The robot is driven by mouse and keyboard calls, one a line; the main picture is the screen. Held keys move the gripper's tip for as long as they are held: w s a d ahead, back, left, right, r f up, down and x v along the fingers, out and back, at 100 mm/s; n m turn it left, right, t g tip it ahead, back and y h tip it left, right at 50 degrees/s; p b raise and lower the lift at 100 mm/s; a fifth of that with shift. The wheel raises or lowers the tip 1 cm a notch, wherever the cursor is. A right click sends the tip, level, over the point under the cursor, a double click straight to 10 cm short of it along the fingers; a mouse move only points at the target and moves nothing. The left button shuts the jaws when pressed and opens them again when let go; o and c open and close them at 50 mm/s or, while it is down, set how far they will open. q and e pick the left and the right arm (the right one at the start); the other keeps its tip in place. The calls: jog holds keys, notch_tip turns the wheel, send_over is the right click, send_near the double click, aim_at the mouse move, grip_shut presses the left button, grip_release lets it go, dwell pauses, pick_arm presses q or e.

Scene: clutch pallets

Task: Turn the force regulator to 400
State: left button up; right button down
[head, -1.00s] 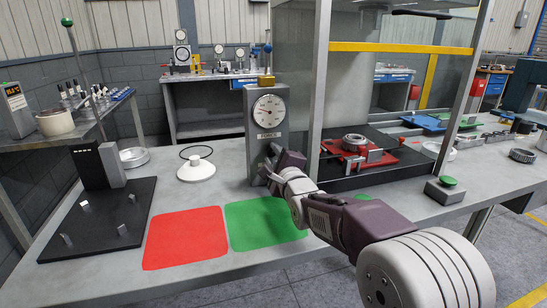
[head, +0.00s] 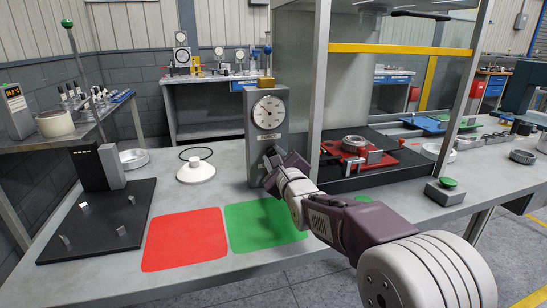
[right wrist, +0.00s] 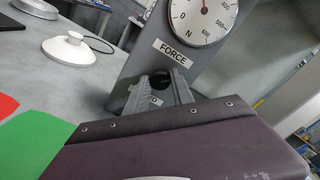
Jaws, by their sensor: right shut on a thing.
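The force regulator is a grey upright box (head: 253,115) with a round white dial (head: 269,112) on its front. Its needle points up and to the left in the head view. In the right wrist view the dial (right wrist: 203,18) is cut off at the top, above a label reading FORCE (right wrist: 173,52). My right gripper (head: 270,160) is at the lower front of the box, shut on the regulator's knob. In the right wrist view its two fingers (right wrist: 163,92) reach to the dark knob, which they mostly hide. My left gripper is not in view.
A red mat (head: 185,240) and a green mat (head: 262,225) lie on the bench in front. A white lidded disc (head: 196,172) stands left of the box. A framed fixture with a red device (head: 355,155) is on the right, near a green button (head: 447,183).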

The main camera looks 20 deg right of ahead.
jog(key=c, duration=1.1)
grip_release()
jog(key=shift+s, duration=0.15)
jog(key=s+p, duration=0.1)
jog(key=s, duration=0.7)
jog(key=shift+s+d, duration=0.2)
jog(key=shift+s, duration=0.2)
